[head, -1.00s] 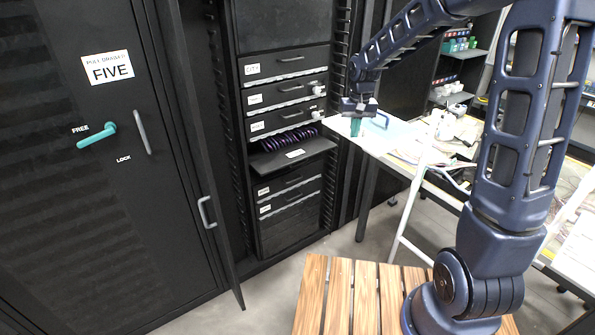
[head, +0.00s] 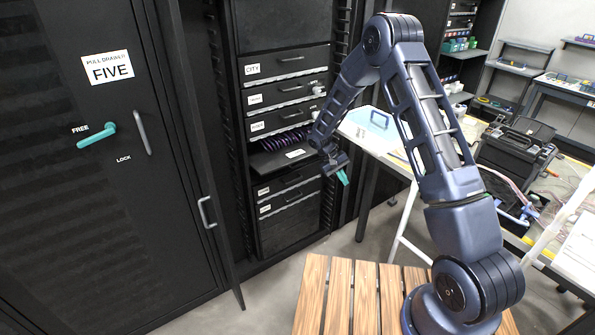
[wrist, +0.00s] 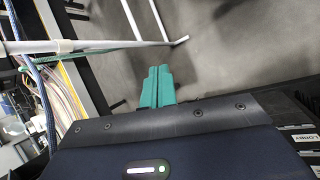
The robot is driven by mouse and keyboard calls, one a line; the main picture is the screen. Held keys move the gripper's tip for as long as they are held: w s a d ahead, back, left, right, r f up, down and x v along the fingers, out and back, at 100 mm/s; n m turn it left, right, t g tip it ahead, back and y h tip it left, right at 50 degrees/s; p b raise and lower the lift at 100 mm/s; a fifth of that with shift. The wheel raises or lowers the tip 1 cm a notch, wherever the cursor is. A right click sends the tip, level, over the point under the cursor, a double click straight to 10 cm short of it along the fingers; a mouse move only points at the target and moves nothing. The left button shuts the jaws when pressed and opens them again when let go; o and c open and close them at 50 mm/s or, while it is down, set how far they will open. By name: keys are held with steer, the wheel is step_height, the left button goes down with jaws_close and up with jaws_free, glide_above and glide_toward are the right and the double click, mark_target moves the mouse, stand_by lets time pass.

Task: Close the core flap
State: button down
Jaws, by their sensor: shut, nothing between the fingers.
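An open flap (head: 284,160) juts out, lowered, from the black rack in the head view, with a white label too small to read; I cannot confirm it is the core one. Coiled purple cables (head: 285,141) show in the opening above it. My gripper (head: 343,178) is just right of the flap in the picture, apart from it, with its teal fingers angled down. In the wrist view the teal fingers (wrist: 157,87) are together and empty, against the floor. The flap is not clearly seen in the wrist view.
Closed drawers lie above and below the flap. A black cabinet door (head: 75,170) with a teal handle stands at left. A white table (head: 378,130) is behind my arm at right. A slatted wooden surface (head: 345,290) is at the front. A drawer label reading LOBBY (wrist: 306,138) shows in the wrist view.

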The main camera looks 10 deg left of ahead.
mark_target(296, 158)
steer(key=w+d+f+n+t+h, duration=0.3)
steer(key=w+d+f+t+h, duration=0.1)
steer(key=w+d+f+h, duration=0.3)
steer(key=w+f+n+t+h, duration=0.3)
steer(key=w+n+t, duration=0.3)
steer(key=t, duration=0.3)
steer(key=s+a+f+n+t+y, duration=0.1)
steer(key=a+f+n+t+y, duration=0.2)
steer(key=a+n+y, duration=1.15)
steer(key=s+a+f+n+t+y, duration=0.1)
steer(key=a+f+n+t+y, duration=0.25)
steer(key=a+n+y, duration=1.1)
steer(key=w+r+n+y, duration=0.1)
steer(key=w+r+y, duration=0.2)
steer(key=r+y, duration=0.2)
steer(key=shift+w+r, duration=0.4)
steer(key=shift+r, duration=0.9)
steer(key=shift+r+g, duration=0.1)
steer(key=shift+g, duration=0.15)
steer(key=shift+s+d+r, duration=0.1)
steer(key=shift+r, duration=0.1)
